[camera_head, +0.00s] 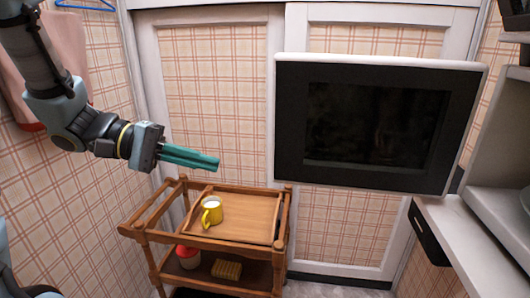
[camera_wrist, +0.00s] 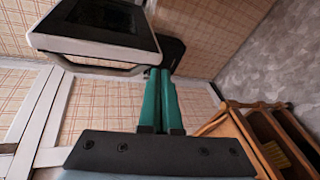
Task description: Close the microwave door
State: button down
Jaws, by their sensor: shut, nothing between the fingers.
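The microwave door (camera_head: 375,120) stands open in the right half of the head view, a black panel with a dark window and a pale rim. My gripper (camera_head: 217,163) has teal fingers pressed together, pointing right, with a gap in the picture between the tips and the door's left edge. In the wrist view my gripper (camera_wrist: 160,74) is shut and empty. The microwave's body cannot be clearly made out.
A pale counter (camera_head: 450,232) is at the right. Plaid walls stand behind and at the left.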

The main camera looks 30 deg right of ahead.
jog(key=s+d+r+m+h+p, duration=0.1)
jog(key=d+r+h+p, duration=0.1)
jog(key=d, duration=1)
jog(key=shift+s+r+h, duration=0.35)
jog(key=shift+r+h, duration=0.55)
jog(key=shift+h, duration=0.1)
